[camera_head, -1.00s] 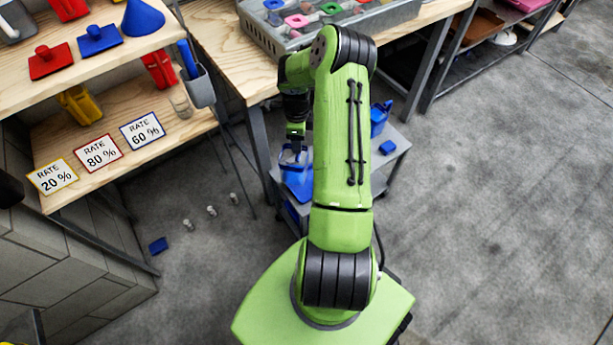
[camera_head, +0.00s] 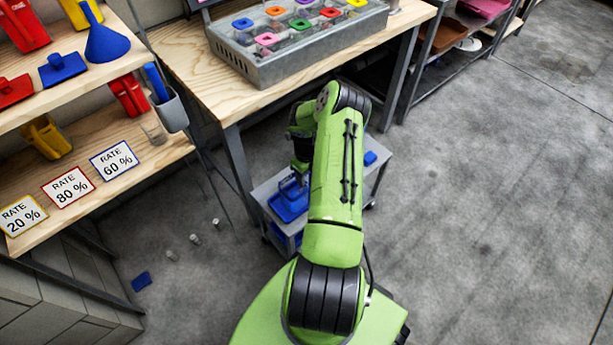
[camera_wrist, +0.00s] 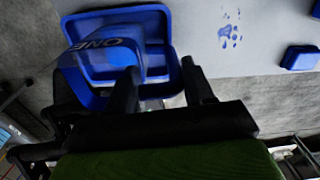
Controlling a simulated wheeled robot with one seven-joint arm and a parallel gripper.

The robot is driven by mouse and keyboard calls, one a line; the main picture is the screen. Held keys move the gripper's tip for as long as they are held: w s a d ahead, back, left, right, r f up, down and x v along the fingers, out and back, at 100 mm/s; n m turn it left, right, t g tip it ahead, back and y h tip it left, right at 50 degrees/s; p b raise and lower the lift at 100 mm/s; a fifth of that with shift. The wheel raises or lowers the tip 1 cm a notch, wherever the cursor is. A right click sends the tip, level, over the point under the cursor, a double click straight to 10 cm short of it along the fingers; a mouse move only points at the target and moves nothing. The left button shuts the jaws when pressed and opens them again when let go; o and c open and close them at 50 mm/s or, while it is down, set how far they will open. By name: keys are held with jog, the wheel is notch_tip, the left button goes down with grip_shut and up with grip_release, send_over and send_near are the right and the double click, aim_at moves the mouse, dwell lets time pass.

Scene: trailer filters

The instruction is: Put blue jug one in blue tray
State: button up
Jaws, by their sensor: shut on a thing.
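The blue jug, marked "ONE" (camera_wrist: 100,57), shows in the wrist view between and beyond the fingers. My gripper (camera_wrist: 160,70) is shut on it. The blue tray (camera_wrist: 72,28) lies behind the jug, its rim showing around it. The jug overlaps the tray in this view; I cannot tell whether it touches the tray floor. In the head view the blue tray (camera_head: 286,211) sits on the grey cart. My gripper (camera_head: 300,172) points down over the tray's far side, partly hidden by my arm, and the jug shows there only as a small blue shape.
A blue block (camera_head: 370,158) lies on the cart's right side; it also shows in the wrist view (camera_wrist: 300,57). The wooden table (camera_head: 215,90) with a grey crate (camera_head: 265,72) stands behind. A shelf (camera_head: 100,175) with rate signs is at left. Floor at right is clear.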

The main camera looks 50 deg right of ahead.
jog(key=o, duration=1.4)
jog(key=shift+f, duration=0.1)
jog(key=shift+c, duration=0.2)
notch_tip(320, 180, up, 12)
jog(key=r+p, duration=0.1)
jog(key=p, duration=0.3)
jog(key=w+a+r+n+t+h, duration=0.1)
jog(key=w+a+r+n, duration=0.1)
jog(key=a+r+n, duration=0.8)
jog(key=w+a+r+n+t+h, duration=0.1)
jog(key=w+a+r+n+h, duration=0.15)
jog(key=a+r+n, duration=0.75)
jog(key=s+a+r+n+t+y, duration=0.1)
jog(key=s+a+r+n+y, duration=0.1)
jog(key=s+a+r+n, duration=0.3)
jog(key=s+a+r+n+t+y, duration=0.1)
jog(key=s+a+r+n+t, duration=0.1)
jog(key=s+a+r+n, duration=0.4)
jog(key=s+a+n, duration=0.4)
jog(key=s+n, duration=0.2)
jog(key=shift+r+t+y, duration=0.3)
jog(key=shift+y, duration=0.05)
